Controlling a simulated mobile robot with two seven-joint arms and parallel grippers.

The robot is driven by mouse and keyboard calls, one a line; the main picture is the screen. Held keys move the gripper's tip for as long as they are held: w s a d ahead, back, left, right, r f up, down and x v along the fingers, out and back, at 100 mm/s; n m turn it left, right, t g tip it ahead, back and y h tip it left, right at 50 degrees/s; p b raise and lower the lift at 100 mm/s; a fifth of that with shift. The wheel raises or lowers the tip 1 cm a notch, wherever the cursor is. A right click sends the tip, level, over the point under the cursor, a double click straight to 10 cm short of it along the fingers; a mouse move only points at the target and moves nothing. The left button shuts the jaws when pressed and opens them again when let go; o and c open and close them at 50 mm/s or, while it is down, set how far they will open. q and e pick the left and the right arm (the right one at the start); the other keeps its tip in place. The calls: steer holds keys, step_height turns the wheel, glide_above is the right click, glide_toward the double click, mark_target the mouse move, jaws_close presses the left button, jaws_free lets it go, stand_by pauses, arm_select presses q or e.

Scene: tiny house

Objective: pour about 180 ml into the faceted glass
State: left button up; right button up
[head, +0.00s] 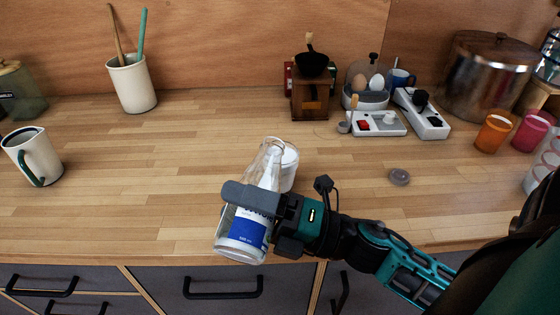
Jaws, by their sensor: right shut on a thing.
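My right gripper (262,210) is shut on a clear bottle (241,240) with a blue and white label, above the counter's front edge. The bottle's base is at the lower left and its neck points up and to the right. A pale, whitish round vessel (290,168) stands on the counter just behind the bottle, partly hidden by it. I cannot tell whether it is the faceted glass, or whether the bottle touches it. The liquid level in the bottle is unclear. My left gripper is not in view.
A small grey disc (399,177) lies to the right on the wooden counter (180,150). A cream pitcher (33,157) and a utensil crock (132,82) stand left. A grinder (311,90), orange cup (494,132) and pink cup (530,131) stand right. The left middle is clear.

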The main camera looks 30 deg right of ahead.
steer(key=shift+s+a+f+n+b, duration=0.1)
steer(key=shift+f+n+b, duration=0.25)
steer(key=shift+n+b, duration=0.25)
steer(key=shift+f+n+g+b, duration=0.3)
steer(key=shift+f+n+b, duration=0.1)
steer(key=shift+b, duration=0.2)
steer(key=shift+r, duration=0.1)
stand_by(0.9)
